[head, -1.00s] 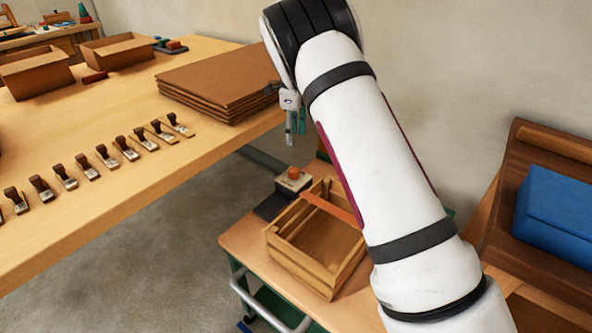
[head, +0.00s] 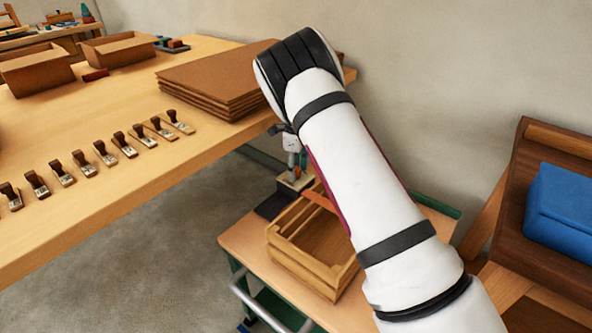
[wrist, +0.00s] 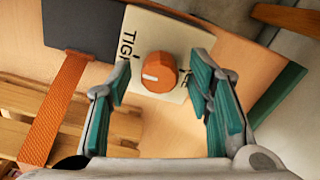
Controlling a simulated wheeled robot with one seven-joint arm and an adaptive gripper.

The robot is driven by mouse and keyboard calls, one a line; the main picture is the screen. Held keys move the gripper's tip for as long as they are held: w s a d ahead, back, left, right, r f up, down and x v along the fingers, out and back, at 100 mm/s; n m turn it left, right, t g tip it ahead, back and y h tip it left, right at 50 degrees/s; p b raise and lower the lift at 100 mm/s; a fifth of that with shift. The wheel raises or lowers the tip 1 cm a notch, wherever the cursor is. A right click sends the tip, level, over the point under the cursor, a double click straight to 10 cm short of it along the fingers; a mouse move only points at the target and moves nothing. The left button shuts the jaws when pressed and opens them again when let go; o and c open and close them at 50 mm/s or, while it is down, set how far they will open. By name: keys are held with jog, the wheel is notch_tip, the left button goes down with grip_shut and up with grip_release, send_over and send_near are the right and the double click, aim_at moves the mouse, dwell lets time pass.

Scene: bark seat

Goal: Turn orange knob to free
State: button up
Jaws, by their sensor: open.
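The orange knob (wrist: 158,72) sits on a cream plate (wrist: 150,28) with dark lettering, partly hidden by my fingers. A white mark on the knob points left in the wrist view. My gripper (wrist: 160,95) is open, with a teal-padded finger on each side of the knob and a gap to both. In the head view my gripper (head: 291,160) points down over the cream block (head: 294,183), and the knob is mostly hidden there.
A wooden crate (head: 283,258) with an orange strap (wrist: 56,108) stands beside the block on the small cart. A dark pad (wrist: 82,28) adjoins the plate. The long workbench (head: 110,190) with stacked brown boards (head: 215,78) is at left. A blue box (head: 560,215) is at right.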

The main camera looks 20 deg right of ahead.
jog(key=shift+f, duration=0.2)
grip_shut()
dwell(0.3)
